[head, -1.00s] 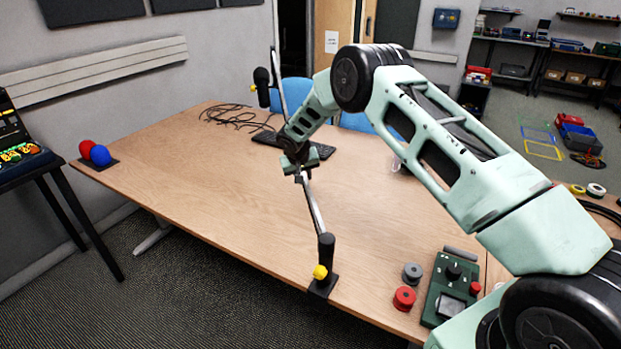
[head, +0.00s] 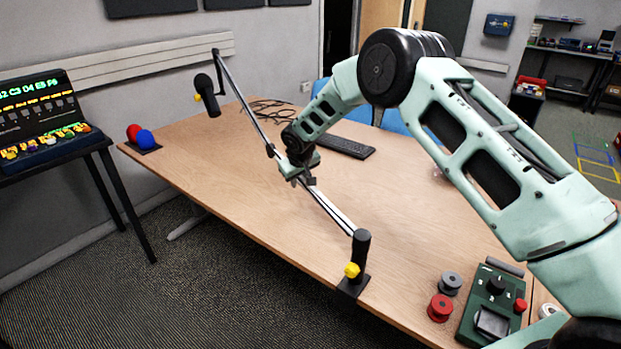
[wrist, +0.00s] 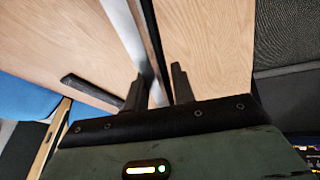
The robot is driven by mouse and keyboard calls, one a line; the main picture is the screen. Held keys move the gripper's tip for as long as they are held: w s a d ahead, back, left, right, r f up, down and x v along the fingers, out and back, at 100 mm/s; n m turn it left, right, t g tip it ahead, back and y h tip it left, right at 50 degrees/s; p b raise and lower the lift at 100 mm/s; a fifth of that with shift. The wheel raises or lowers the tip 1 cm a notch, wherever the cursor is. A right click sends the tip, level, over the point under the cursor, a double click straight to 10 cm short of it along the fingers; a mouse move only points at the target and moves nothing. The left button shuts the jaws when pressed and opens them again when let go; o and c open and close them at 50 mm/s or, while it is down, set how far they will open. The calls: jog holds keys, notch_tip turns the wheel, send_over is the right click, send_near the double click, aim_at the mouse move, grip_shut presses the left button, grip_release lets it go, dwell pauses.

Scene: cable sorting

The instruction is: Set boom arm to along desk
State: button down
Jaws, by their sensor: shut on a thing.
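The boom arm (head: 249,103) is a thin silver and black pole hinged on a black clamp post (head: 361,255) with a yellow knob at the desk's near edge. It slants up and left over the desk, with a black microphone (head: 207,95) hanging at its far end. My gripper (head: 300,172) is shut on the boom arm around its middle. In the wrist view, the silver boom (wrist: 146,45) passes between the two dark fingers (wrist: 158,90). Part of the boom is hidden by my gripper in the head view.
The wooden desk (head: 230,200) is mostly clear. A keyboard (head: 346,147) and cables lie toward the back. A red and a blue ball (head: 145,139) sit at the left corner. A green control box (head: 492,303) and two spools stand at front right. A console stands on the left.

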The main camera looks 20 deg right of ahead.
jog(key=shift+n+y, duration=0.4)
jog(key=shift+n, duration=0.5)
jog(key=shift+s+a+b, duration=0.1)
jog(key=shift+s+a, duration=0.2)
jog(key=shift+a, duration=0.4)
jog(key=shift+s+a+b, duration=0.1)
jog(key=shift+s+a, duration=0.15)
jog(key=shift+a, duration=0.5)
jog(key=shift+s+a+b, duration=0.1)
jog(key=shift+s+a, duration=0.2)
jog(key=shift+a, duration=0.4)
jog(key=c, duration=1.2)
grip_release()
jog(key=shift+o, duration=0.2)
jog(key=shift+r, duration=0.1)
jog(key=b+v, duration=0.3)
jog(key=v, duration=1.4)
jog(key=shift+s+r, duration=0.1)
jog(key=shift+s, duration=0.05)
